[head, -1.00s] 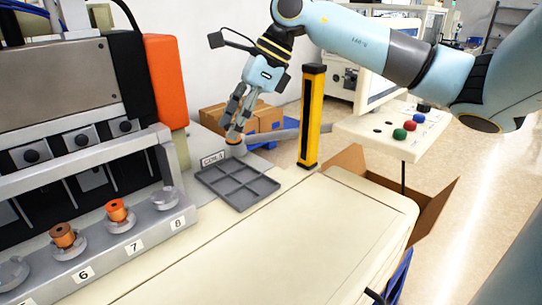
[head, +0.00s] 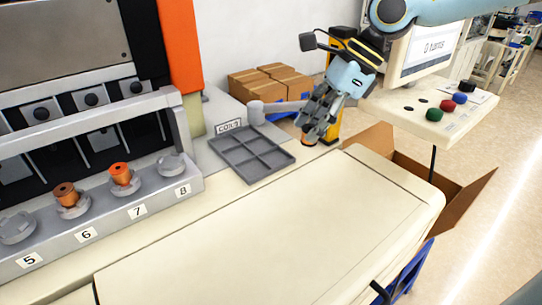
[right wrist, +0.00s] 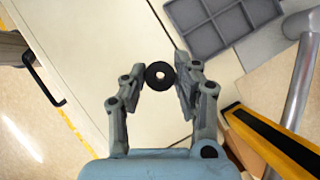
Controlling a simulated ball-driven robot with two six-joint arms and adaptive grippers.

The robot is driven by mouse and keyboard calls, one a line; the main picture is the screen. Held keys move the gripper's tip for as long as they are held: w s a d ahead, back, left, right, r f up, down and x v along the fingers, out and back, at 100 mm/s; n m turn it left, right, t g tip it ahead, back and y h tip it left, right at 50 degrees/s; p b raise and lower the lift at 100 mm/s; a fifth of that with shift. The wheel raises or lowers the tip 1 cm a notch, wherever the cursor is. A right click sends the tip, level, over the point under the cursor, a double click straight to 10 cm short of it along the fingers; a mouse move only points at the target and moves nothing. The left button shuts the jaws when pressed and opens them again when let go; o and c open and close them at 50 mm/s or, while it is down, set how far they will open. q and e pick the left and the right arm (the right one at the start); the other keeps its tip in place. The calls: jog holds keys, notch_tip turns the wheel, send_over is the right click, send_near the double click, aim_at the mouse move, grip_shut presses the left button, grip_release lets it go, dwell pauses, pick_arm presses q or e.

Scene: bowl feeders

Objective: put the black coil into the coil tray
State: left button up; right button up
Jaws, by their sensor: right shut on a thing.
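The black coil (right wrist: 160,76) shows in the right wrist view as a dark ring with a pale centre, between the fingertips. My right gripper (right wrist: 161,78) is shut on it. In the head view my right gripper (head: 308,136) points down to the right of the coil tray, apart from it, and its fingers mostly hide the coil. The grey coil tray (head: 251,153) has several compartments, which look empty. It lies on the machine's bench beside a label, and part of it shows at the top of the right wrist view (right wrist: 218,24). My left gripper is not in view.
Copper-coloured coils (head: 121,174) sit on numbered holders at the left. A grey pipe (head: 278,107) runs behind the tray. A yellow-black post (head: 340,75) stands close behind my right gripper. An open carton (head: 440,190) is at the right. The cream worktop (head: 270,230) is clear.

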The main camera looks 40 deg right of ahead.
jog(key=w+f+b, duration=0.1)
jog(key=w, duration=0.2)
jog(key=w+f+b, duration=0.2)
jog(key=w, duration=0.1)
jog(key=w+f+b, duration=0.2)
jog(key=w, duration=0.1)
jog(key=shift+w+d+f, duration=0.15)
jog(key=shift+d+f, duration=0.05)
jog(key=shift+d, duration=0.2)
jog(key=shift+w+f, duration=0.3)
jog(key=shift+f, duration=0.1)
notch_tip(320, 180, down, 3)
jog(key=shift+s+f+p, duration=0.1)
jog(key=shift+f+p, duration=0.05)
jog(key=shift+p, duration=0.3)
jog(key=shift+d+f, duration=0.1)
jog(key=shift+f, duration=0.25)
jog(key=o, duration=0.5)
jog(key=shift+b, duration=0.3)
jog(key=shift+o, duration=0.9)
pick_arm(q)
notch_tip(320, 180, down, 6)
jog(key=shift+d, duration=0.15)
